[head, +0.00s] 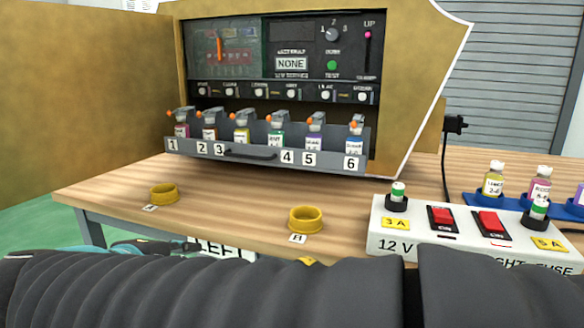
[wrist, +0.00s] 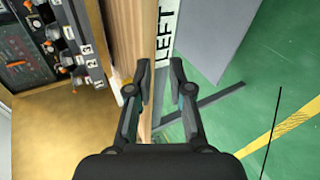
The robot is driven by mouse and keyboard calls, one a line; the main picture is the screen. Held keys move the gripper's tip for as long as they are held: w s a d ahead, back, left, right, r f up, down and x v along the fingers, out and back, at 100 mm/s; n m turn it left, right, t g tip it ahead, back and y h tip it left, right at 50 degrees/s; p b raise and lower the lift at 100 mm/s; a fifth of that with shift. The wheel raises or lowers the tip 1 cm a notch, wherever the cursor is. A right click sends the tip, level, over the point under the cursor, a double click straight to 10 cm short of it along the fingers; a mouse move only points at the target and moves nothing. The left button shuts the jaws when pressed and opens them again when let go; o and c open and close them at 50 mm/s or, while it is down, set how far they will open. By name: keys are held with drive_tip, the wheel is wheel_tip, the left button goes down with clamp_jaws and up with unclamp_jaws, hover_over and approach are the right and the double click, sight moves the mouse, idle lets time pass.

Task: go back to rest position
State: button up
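My gripper (wrist: 159,78) shows in the wrist view with its two fingers apart and nothing between them. It hangs over the table's front edge, near the white LEFT label (wrist: 165,38).
Two yellow rings, one at left (head: 164,194) and one at centre (head: 306,219), sit on the table. A white fuse box (head: 460,247) with red switches stands at right. Behind it, a blue rack (head: 478,200) holds bottles.

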drive_tip(key=s+d+f+m+g+y+p, duration=0.35)
drive_tip(key=d+f+m+g, duration=0.3)
drive_tip(key=d+f, duration=0.6)
drive_tip(key=s+d+r+m+p, duration=0.1)
drive_tip(key=d+r+m+p, duration=0.1)
drive_tip(key=d+m, duration=0.3)
drive_tip(key=s+d+r+m+p, duration=0.2)
drive_tip(key=d+r+m, duration=0.1)
drive_tip(key=d, duration=1)
drive_tip(key=shift+s+d+m+h, duration=0.3)
drive_tip(key=shift+d+m+h, duration=0.15)
drive_tip(key=shift+m, duration=0.4)
